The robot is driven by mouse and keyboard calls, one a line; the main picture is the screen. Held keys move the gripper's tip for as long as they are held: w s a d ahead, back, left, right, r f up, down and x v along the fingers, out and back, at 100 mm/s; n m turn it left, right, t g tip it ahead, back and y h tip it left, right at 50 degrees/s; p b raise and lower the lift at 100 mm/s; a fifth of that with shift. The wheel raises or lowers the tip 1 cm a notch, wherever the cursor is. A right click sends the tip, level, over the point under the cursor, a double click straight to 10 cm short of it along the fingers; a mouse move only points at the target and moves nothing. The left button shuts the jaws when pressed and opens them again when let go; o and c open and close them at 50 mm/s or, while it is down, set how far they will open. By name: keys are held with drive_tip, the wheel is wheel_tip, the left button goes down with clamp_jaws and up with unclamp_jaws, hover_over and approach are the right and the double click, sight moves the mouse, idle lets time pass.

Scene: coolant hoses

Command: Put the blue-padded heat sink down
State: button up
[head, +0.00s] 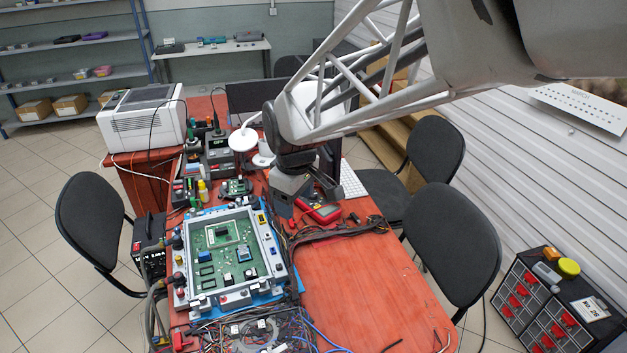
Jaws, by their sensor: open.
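My gripper (305,200) hangs over the red table, to the right of the grey-framed unit, with its jaws open. I see nothing held between its fingers, though the view is small. The grey frame (275,268) holds a green circuit board (212,281) and lies on a blue mat. A small blue block (243,254) sits on the board right of its middle; I cannot tell whether it is the blue-padded heat sink. Several dark chips and a pale square outline also show on the board.
A red multimeter (320,210) lies close by my gripper. Dark cables (345,231) run across the red table (352,285); its front right is mostly clear. Tangled wires lie at the front. A white printer-like box (143,118) stands at the back left. Black chairs stand around.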

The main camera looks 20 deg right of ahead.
drive_tip(key=s+d+r+m, duration=0.1)
drive_tip(key=s+d+m, duration=0.2)
drive_tip(key=s, duration=0.7)
drive_tip(key=s+d+r+m+t, duration=0.1)
drive_tip(key=s+d+m, duration=0.3)
drive_tip(key=s, duration=0.5)
drive_tip(key=shift+s+r+m, duration=0.4)
drive_tip(key=shift+r+m, duration=0.35)
drive_tip(key=shift+m, duration=0.25)
drive_tip(key=shift+d, duration=0.1)
